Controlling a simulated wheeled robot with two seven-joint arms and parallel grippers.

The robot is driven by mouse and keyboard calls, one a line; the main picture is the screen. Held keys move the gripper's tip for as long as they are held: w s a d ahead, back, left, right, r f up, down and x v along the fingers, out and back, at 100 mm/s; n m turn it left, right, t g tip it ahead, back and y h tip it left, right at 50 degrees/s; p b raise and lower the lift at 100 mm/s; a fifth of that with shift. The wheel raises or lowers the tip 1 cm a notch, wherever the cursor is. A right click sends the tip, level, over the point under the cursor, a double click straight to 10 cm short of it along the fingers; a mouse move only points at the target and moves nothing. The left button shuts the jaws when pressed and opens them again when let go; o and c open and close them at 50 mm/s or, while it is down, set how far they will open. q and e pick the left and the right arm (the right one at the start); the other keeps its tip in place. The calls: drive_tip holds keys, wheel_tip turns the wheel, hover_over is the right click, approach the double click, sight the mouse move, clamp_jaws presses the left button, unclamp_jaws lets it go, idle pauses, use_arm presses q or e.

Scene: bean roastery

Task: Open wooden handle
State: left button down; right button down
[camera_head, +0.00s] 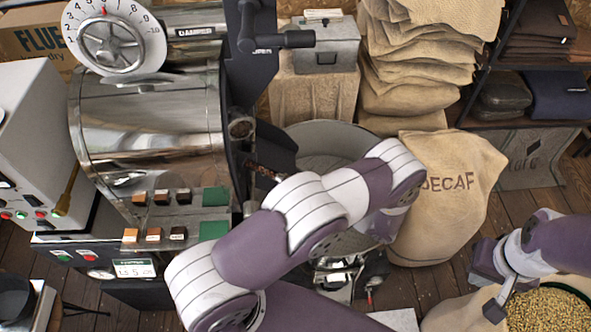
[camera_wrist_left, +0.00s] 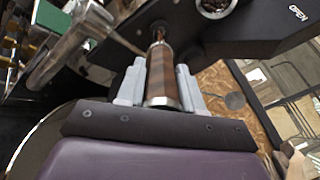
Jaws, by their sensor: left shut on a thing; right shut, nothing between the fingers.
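The wooden handle (camera_wrist_left: 160,72), brown and striped with a metal end cap, shows in the left wrist view. My left gripper (camera_wrist_left: 157,66) is shut on it, one pale finger on each side. In the head view my left arm covers this gripper. The handle's far end meets a metal part at the roaster's dark front. The roaster (camera_head: 150,125) is a shiny steel drum in the head view. My right gripper (camera_head: 490,284) is at the right edge of the head view, shut and empty, above a sack of beans, away from the handle.
A round grey cooling bin (camera_head: 325,140) stands behind my left arm. A DECAF sack (camera_head: 445,190) and stacked burlap sacks (camera_head: 425,60) are to its right. Pale beans (camera_head: 548,310) fill an open sack at lower right. A white control box (camera_head: 40,130) stands at left.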

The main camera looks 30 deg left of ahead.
use_arm(q)
drive_tip(key=shift+s+d+r, duration=0.1)
drive_tip(key=shift+s+d, duration=0.05)
drive_tip(key=shift+d, duration=0.25)
drive_tip(key=c, duration=1)
unclamp_jaws()
drive_tip(key=shift+o, duration=1.1)
use_arm(e)
drive_tip(key=shift+s, duration=0.3)
use_arm(q)
drive_tip(key=d+b, duration=0.6)
drive_tip(key=d, duration=0.6)
drive_tip(key=shift+s+d, duration=0.15)
drive_tip(key=shift+d, duration=0.2)
use_arm(e)
wheel_tip(320, 180, down, 7)
drive_tip(key=shift+r, duration=0.1)
